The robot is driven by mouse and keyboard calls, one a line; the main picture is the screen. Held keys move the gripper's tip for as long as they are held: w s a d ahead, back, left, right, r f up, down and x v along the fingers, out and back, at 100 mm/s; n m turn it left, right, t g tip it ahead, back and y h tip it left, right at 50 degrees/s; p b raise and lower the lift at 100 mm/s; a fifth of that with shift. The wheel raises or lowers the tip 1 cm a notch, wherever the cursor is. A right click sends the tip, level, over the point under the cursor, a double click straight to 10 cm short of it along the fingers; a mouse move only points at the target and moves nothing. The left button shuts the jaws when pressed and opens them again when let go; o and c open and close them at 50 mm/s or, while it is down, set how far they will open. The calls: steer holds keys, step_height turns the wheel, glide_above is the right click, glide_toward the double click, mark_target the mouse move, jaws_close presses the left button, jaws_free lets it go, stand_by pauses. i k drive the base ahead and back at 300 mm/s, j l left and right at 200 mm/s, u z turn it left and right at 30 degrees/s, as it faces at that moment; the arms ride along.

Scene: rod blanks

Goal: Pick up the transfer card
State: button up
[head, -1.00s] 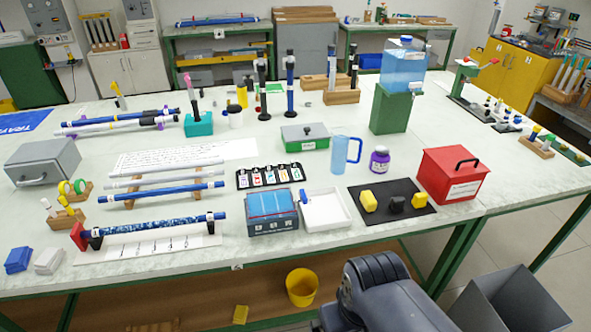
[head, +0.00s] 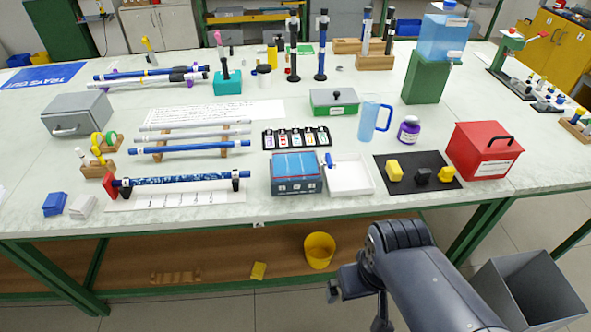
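No thing in view is plainly marked as the transfer card; lettering is too small to read. Several small cards with coloured marks stand in a black card holder (head: 297,147) at the middle of the table. A white marked sheet (head: 170,199) lies under the front blue rod. A larger sheet of writing (head: 215,112) lies behind the rod rack. My gripper (head: 336,290) is at the end of my arm at the lower right, in front of and below the table edge, far from the cards. Its fingers are small and partly hidden, so their opening cannot be told.
A blue box (head: 297,185) and a white tray (head: 350,188) stand near the front edge. A black mat (head: 435,182) with yellow and black blocks and a red box (head: 483,150) are to the right. A yellow bucket (head: 319,250) sits on the lower shelf.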

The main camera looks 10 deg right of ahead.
mark_target(320, 127)
steer(key=i+l+u, duration=0.5)
steer(key=l, duration=0.25)
steer(key=i+l+u, duration=0.25)
steer(key=l, duration=0.25)
steer(key=i, duration=0.05)
